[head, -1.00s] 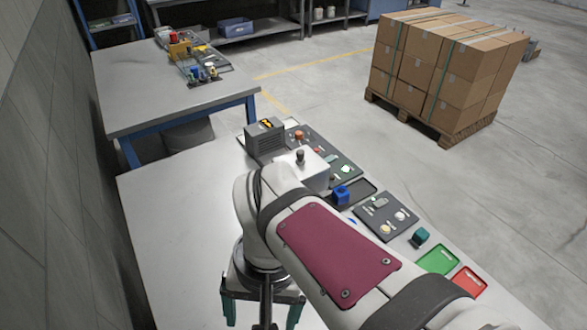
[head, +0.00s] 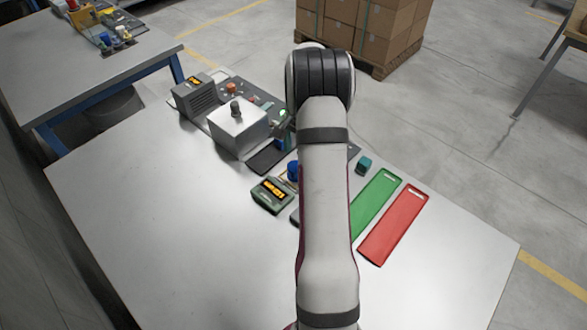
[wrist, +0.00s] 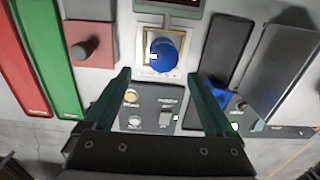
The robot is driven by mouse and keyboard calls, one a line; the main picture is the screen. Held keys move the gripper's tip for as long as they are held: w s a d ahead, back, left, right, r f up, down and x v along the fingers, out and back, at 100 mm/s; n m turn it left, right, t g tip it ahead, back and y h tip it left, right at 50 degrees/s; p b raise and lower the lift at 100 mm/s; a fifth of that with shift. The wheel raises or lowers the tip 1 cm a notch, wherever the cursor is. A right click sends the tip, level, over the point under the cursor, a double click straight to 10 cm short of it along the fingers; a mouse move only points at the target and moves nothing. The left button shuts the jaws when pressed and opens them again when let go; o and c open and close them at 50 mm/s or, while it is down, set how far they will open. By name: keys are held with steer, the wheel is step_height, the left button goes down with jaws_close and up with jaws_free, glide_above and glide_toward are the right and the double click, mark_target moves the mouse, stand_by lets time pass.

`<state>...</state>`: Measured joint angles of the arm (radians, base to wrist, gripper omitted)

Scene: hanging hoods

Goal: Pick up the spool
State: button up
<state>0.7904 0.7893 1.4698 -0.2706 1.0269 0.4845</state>
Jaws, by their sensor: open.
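A round blue object, which I take to be the spool (wrist: 166,58), stands on a white square with a gold border in the wrist view. In the head view the blue spool (head: 293,170) shows just left of my arm, partly covered by it. My gripper (wrist: 160,73) is open, with green fingers to the left and right of the spool in the picture. Nothing is held. Whether the fingers are level with the spool or above it I cannot tell.
A display device (head: 271,195), silver box (head: 238,125) and black tray (head: 268,155) lie left of my arm. Another blue piece (wrist: 226,99) is beside the right finger. The left tabletop is clear.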

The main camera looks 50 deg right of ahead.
steer(key=f, duration=0.2)
steer(key=a+f, duration=0.1)
steer(key=f, duration=0.2)
steer(key=shift+w+a, duration=0.2)
jaws_close()
